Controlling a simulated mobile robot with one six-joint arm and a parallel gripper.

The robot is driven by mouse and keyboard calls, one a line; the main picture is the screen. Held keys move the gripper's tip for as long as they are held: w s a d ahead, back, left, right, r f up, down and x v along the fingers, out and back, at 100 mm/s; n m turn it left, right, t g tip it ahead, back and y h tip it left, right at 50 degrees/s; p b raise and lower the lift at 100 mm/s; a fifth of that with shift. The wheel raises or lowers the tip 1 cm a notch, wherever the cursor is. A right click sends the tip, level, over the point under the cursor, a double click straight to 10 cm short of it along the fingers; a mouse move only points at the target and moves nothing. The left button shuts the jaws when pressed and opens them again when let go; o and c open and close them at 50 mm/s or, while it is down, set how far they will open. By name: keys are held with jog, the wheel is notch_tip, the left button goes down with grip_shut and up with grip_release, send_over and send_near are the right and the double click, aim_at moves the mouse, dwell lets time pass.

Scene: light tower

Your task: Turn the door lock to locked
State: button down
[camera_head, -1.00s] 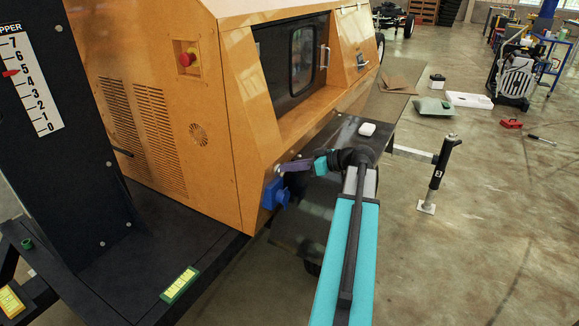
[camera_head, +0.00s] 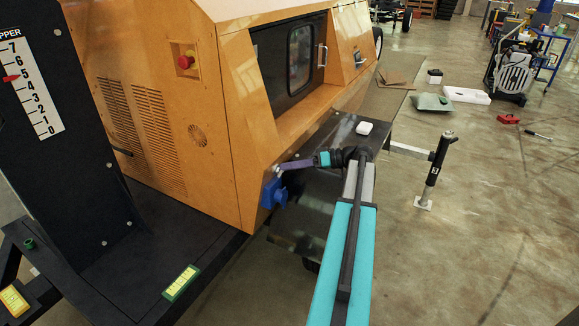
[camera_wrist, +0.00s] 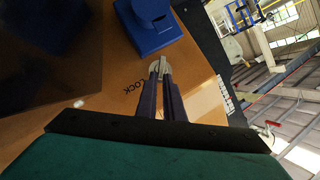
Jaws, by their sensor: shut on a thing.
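The door lock (camera_wrist: 161,63) is a small silver metal piece on the orange panel, between my fingertips in the wrist view. My gripper (camera_wrist: 160,72) is shut on it with its two dark purple fingers. The printed word LOCK (camera_wrist: 134,86) shows beside the fingers, turned in the picture. In the head view my gripper (camera_head: 281,168) reaches left to the lower corner of the orange housing (camera_head: 228,170). There the fingertips and arm mostly hide the lock, and I cannot read its setting in either view.
A blue fitting (camera_wrist: 150,28) sticks out close beside the lock; it also shows in the head view (camera_head: 273,194). A jack stand (camera_head: 435,170) is on the right, with open floor beyond.

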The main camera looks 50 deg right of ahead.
jog(key=c, duration=1.9)
grip_release()
jog(key=shift+o, duration=0.2)
jog(key=v, duration=1.4)
jog(key=shift+p, duration=0.35)
jog(key=shift+a, duration=0.1)
